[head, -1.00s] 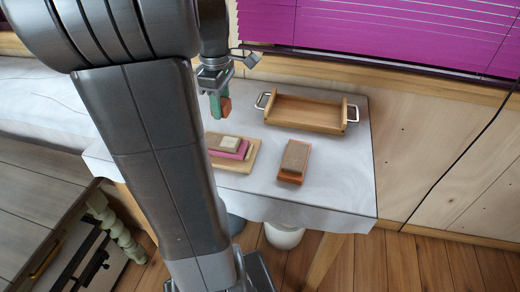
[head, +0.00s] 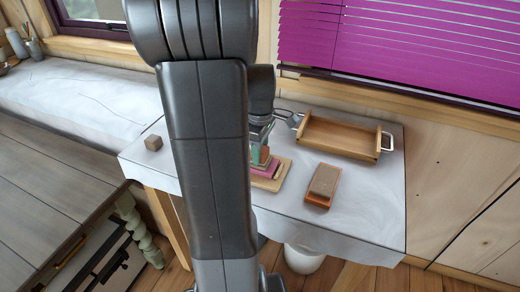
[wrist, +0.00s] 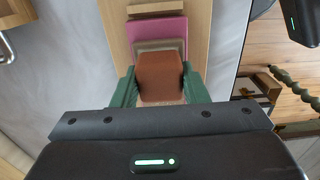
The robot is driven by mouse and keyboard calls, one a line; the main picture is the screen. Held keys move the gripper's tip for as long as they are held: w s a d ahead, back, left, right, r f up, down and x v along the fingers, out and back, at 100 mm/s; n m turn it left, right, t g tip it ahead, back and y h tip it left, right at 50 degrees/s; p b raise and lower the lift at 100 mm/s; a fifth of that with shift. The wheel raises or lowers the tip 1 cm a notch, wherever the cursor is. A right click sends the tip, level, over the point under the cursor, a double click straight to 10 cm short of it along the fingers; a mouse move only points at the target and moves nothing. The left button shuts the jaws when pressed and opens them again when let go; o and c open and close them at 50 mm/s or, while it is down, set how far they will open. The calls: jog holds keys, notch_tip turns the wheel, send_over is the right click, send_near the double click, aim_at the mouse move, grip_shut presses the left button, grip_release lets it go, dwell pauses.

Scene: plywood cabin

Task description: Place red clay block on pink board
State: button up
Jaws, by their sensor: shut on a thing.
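My gripper (wrist: 160,88) has green fingers shut on the red clay block (wrist: 160,75). In the wrist view the block is over the pink board (wrist: 162,28), overlapping a beige block that lies on that board. The pink board lies on a larger wooden board (wrist: 200,30). In the head view my gripper (head: 262,156) is low over the pink board (head: 268,169), and my arm hides part of this stack. I cannot tell whether the red block touches the beige block beneath it.
A wooden tray (head: 342,136) with metal handles stands at the back right of the white-covered table (head: 355,225). A brown-topped orange block (head: 322,186) lies in front of it. A small brown cube (head: 153,143) sits at the left. The table's front right is clear.

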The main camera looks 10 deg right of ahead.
jog(key=shift+f, duration=0.25)
jog(key=o, duration=1.1)
jog(key=shift+r, duration=0.1)
jog(key=shift+c, duration=0.2)
notch_tip(320, 180, up, 12)
jog(key=shift+r, duration=0.15)
jog(key=shift+a, duration=0.1)
